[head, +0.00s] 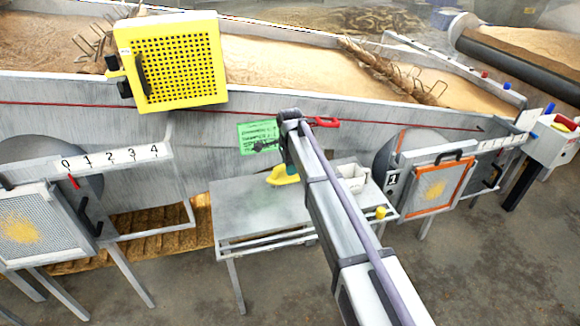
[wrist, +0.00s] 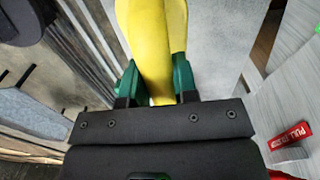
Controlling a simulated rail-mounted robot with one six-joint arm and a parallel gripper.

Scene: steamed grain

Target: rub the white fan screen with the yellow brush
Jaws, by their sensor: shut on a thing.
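The yellow brush (wrist: 152,40) is between the green fingers of my gripper (wrist: 155,82) in the wrist view, and the gripper is shut on it. In the head view a yellow shape (head: 284,176), apparently the brush, shows over the small grey table beside my arm, which partly hides it. I cannot tell whether it touches the tabletop. The white fan screen (head: 28,222) is at the far left of the head view, light-framed, with a yellow dusty patch on its mesh. My gripper is well to the right of it.
The grey table (head: 240,195) holds a white container (head: 352,178). An orange-framed screen (head: 437,188) stands at the right, and a yellow grid panel (head: 173,62) is mounted on the trough above. A black handle (head: 91,216) and numbered scale (head: 115,158) are beside the white screen.

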